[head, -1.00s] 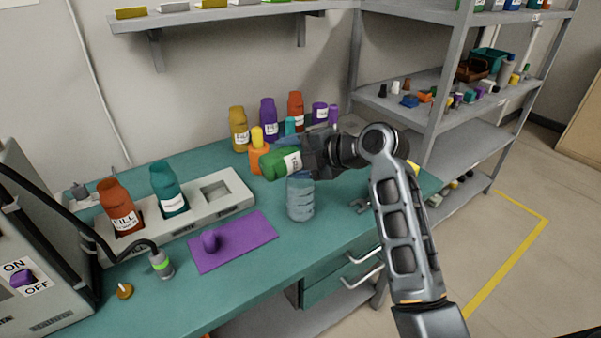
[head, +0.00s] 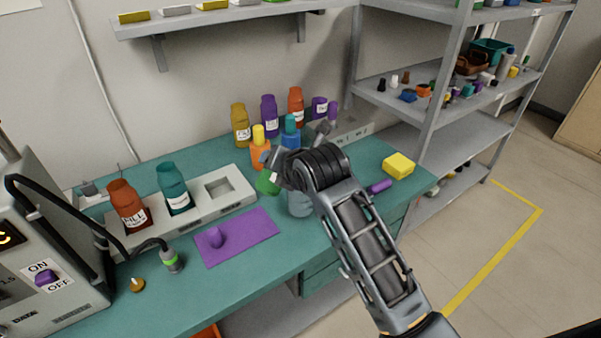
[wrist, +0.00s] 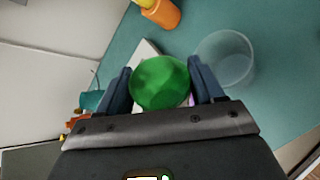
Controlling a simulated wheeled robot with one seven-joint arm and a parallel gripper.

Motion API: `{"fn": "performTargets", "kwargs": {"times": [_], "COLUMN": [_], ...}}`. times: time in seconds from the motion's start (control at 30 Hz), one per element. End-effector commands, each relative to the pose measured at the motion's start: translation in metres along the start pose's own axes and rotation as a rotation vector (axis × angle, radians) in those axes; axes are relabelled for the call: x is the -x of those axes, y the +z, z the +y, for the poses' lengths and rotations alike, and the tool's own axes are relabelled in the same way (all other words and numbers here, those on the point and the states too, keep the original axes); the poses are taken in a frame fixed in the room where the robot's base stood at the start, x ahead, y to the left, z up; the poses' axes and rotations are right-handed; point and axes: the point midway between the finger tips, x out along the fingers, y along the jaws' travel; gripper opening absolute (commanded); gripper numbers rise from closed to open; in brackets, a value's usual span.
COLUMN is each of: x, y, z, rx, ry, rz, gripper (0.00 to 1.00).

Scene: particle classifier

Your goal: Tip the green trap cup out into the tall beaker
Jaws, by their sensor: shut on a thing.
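My gripper (wrist: 158,92) is shut on the green trap cup (wrist: 160,82), with one finger on each side of it. In the head view the green cup (head: 267,183) shows only in part, because my wrist covers the rest. The clear tall beaker (head: 300,205) stands on the bench just right of and below the cup in the head view, partly hidden by my arm. In the wrist view the beaker (wrist: 226,58) is apart from the cup, to its right. I cannot see whether anything is in the cup.
A white rack (head: 233,200) holds a red and a teal bottle. A purple mat (head: 238,240) with a purple knob lies in front. Several bottles, including an orange one (head: 260,152), stand behind my gripper. A yellow block (head: 398,165) sits at the right.

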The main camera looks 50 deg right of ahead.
Motion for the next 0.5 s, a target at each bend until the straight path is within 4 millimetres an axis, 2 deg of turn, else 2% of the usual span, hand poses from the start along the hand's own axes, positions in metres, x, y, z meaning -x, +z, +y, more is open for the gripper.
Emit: {"fn": "performTargets", "kwargs": {"times": [0.5], "x": [-0.005], "y": [-0.035], "z": [0.018], "rx": [0.274], "ry": [-0.113], "rz": [-0.147], "gripper": [0.35]}}
